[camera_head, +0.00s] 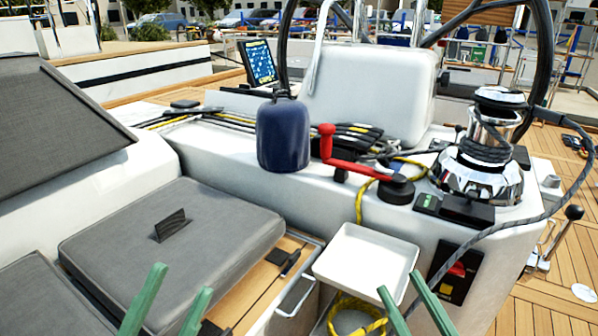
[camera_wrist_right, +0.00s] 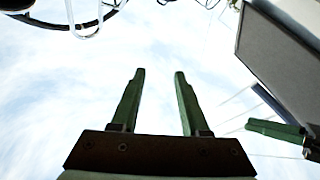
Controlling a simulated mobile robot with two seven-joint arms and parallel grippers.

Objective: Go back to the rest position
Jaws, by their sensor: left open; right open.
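My left gripper (camera_head: 177,288) shows its two green fingers at the bottom of the head view, apart and empty, in front of the grey seat cushion (camera_head: 190,250). My right gripper (camera_head: 399,283) shows its two green fingers at the bottom right of centre, apart and empty, in front of the lower side of the white tray (camera_head: 366,262). In the right wrist view, the right gripper (camera_wrist_right: 159,75) is open with nothing between its fingers, against a pale sky. A green finger-like part (camera_wrist_right: 275,130) shows at the right edge there.
A dark blue cylinder-shaped cover (camera_head: 283,135), a red winch handle (camera_head: 345,160) and a chrome winch (camera_head: 483,155) stand on the white coaming. A yellow rope (camera_head: 352,306) hangs below the tray. A grey line loops down on the right. A tablet (camera_head: 261,62) stands behind.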

